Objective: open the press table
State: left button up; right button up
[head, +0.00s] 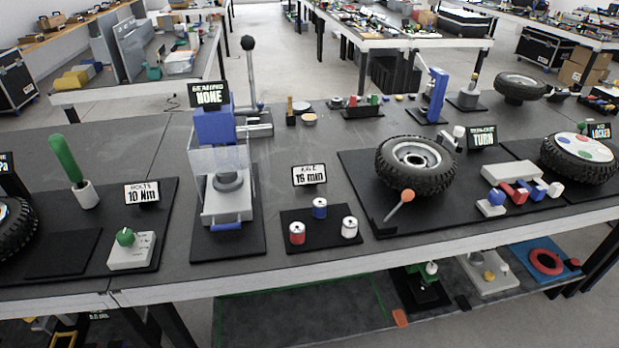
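The press (213,127) stands on a black base plate (228,246) left of the middle of the bench. It has a blue head and a clear guard (205,162) around its working space. Under the guard sits a pale grey table (240,203) with a round grey piece (229,181) on it. A blue handle (227,227) is at the table's front edge. I cannot tell from this view whether the table is pulled out. A tall lever (251,75) with a black knob rises behind the press. Neither of my grippers is in view.
A sign reading "BEARING NONE" (209,94) is above the press. A grey control box (131,251) with a green knob stands left, and a black tray (321,228) with three small cans stands right. Bare bench top lies between the trays.

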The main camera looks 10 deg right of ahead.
aim_at(228, 199)
jog(key=i+l, duration=0.8)
jog(key=i, duration=0.2)
